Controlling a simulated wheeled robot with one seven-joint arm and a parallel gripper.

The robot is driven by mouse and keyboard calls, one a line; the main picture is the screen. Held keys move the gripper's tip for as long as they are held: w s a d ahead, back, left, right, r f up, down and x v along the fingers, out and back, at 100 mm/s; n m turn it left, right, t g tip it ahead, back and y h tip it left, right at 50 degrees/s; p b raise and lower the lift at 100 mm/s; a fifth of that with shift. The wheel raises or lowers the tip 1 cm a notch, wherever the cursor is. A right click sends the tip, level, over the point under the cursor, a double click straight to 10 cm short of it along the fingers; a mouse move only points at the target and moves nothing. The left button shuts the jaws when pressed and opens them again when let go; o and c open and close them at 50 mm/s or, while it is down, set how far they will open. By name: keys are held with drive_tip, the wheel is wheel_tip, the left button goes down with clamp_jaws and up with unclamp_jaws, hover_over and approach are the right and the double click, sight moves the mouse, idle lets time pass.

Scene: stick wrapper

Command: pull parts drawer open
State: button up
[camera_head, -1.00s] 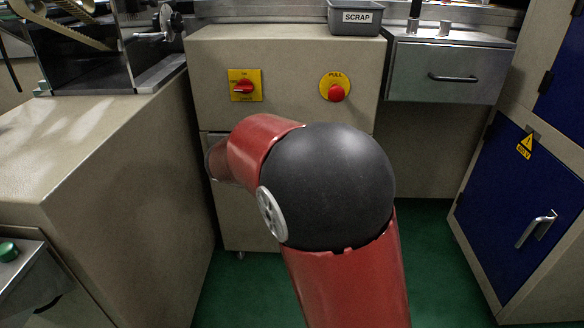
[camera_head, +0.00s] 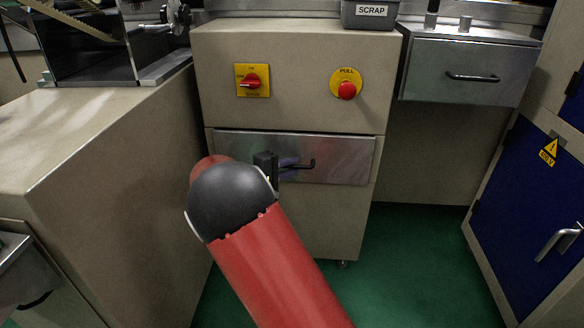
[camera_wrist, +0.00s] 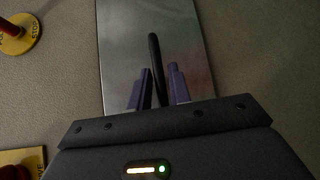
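A steel-fronted drawer (camera_head: 352,158) sits in the beige cabinet below the control panel, its front about level with the cabinet face. Its black bar handle (camera_head: 312,164) shows partly past my gripper (camera_head: 293,163). In the wrist view, the drawer front (camera_wrist: 190,35) fills the top middle and the handle (camera_wrist: 153,48) points away between the two purple fingers of my gripper (camera_wrist: 160,70). The fingers are apart, one on each side of the handle, with visible gaps. I cannot tell whether either finger touches it.
A red switch (camera_head: 251,81) and a red PULL button (camera_head: 346,89) are above the drawer. Another steel drawer (camera_head: 430,75) with a handle hangs at upper right. A beige counter (camera_head: 100,170) stands close on the left. Green floor (camera_head: 400,260) is clear at right.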

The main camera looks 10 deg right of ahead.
drive_tip(key=shift+w+d, duration=0.2)
drive_tip(key=shift+d, duration=0.15)
clamp_jaws()
drive_tip(key=s+a+b, duration=0.1)
drive_tip(key=s+a, duration=0.1)
drive_tip(key=s, duration=0.6)
drive_tip(key=s+a+b, duration=0.1)
drive_tip(key=s+a, duration=0.2)
drive_tip(key=s, duration=0.5)
drive_tip(key=shift+f, duration=0.1)
unclamp_jaws()
drive_tip(key=shift+s+a, duration=0.1)
drive_tip(key=shift+a, duration=0.1)
